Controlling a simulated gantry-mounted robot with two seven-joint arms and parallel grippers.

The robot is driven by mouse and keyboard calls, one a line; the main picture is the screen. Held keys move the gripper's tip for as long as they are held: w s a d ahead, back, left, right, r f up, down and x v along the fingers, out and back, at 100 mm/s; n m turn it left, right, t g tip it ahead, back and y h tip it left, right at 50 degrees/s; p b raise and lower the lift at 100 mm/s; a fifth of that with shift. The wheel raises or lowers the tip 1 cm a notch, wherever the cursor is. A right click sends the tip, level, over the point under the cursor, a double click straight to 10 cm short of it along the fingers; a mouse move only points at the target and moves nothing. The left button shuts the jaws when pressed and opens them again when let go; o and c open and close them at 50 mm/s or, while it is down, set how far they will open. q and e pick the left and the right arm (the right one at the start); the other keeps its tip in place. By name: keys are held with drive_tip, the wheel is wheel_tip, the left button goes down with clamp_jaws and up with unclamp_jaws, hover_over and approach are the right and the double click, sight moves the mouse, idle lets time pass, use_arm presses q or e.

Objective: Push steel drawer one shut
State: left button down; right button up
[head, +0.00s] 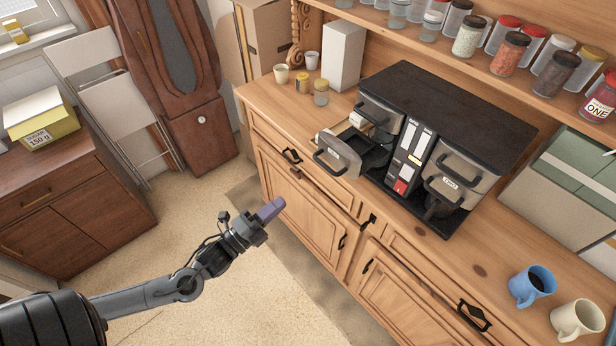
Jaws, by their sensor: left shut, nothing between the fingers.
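A black desk unit (455,97) with steel-fronted drawers stands on the wooden dresser top. Its lower left steel drawer (338,154) is pulled out toward the dresser's front edge, with a dark handle on its front; I take it as drawer one, though its label is too small to read. A steel drawer on the right (447,188) carries a label that seems to read TWO. My left gripper (270,211) is shut and empty, with purple fingertips. It is in front of the dresser, below and left of the pulled-out drawer and apart from it. My right gripper is not in view.
Small jars (321,93) and a white box (343,55) stand left of the unit. A blue mug (531,286) and a cream mug (577,320) stand at the right. A shelf of jars (510,53) runs above. The floor before the dresser is clear.

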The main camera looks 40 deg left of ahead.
use_arm(q)
drive_tip(key=p, duration=0.3)
approach(322, 166)
drive_tip(key=x, duration=0.5)
drive_tip(key=shift+x, duration=0.85)
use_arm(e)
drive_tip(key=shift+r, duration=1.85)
use_arm(q)
drive_tip(key=shift+d+f, duration=0.1)
drive_tip(key=shift+f, duration=0.05)
